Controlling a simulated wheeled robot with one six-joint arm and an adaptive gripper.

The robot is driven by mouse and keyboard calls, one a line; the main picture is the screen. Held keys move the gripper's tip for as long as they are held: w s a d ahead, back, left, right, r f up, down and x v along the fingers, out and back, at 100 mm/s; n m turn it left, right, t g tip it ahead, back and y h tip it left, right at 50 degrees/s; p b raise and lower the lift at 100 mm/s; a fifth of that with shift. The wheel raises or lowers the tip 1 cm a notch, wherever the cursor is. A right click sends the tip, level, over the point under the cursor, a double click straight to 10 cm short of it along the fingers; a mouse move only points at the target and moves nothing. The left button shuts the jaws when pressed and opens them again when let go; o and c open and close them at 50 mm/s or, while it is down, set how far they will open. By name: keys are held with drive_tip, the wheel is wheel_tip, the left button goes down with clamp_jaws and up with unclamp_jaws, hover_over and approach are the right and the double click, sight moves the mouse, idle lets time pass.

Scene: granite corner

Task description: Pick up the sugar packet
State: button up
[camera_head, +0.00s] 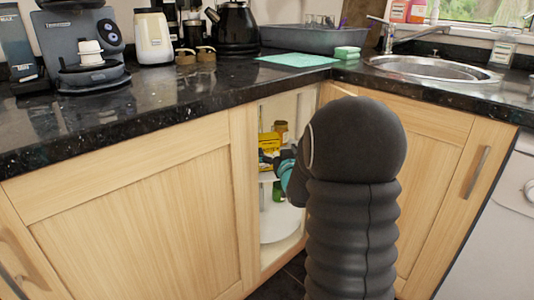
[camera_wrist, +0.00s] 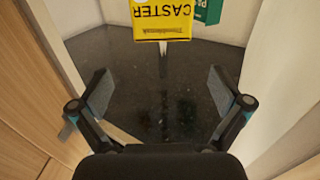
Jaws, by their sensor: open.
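The sugar packet (camera_wrist: 162,18) is yellow with upside-down black letters reading CASTER, at the top middle of the wrist view and cut off by its edge. In the head view my arm hides most of the gripper.
A green pack (camera_wrist: 208,10) is beside the sugar packet on the right. Pale cupboard walls close in on both sides. The wooden door (camera_head: 140,220) is left of the opening. The black granite worktop (camera_head: 190,85) runs above it. A lower round white shelf (camera_head: 280,222) looks clear in front.

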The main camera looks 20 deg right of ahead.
sight(268, 136)
drive_tip(key=shift+w+d+f+p, duration=0.1)
drive_tip(key=shift+w+d+p, duration=0.2)
drive_tip(key=shift+w, duration=1.6)
drive_tip(key=shift+w+d+f+p, duration=0.1)
drive_tip(key=shift+w+d+p, duration=0.2)
drive_tip(key=shift+w, duration=1.65)
drive_tip(key=shift+w+d+f+p, duration=0.1)
drive_tip(key=shift+w+d+p, duration=0.15)
drive_tip(key=shift+w, duration=1.65)
drive_tip(key=shift+r, duration=0.1)
drive_tip(key=c, duration=1.5)
drive_tip(key=shift+c, duration=0.5)
drive_tip(key=shift+r, duration=0.15)
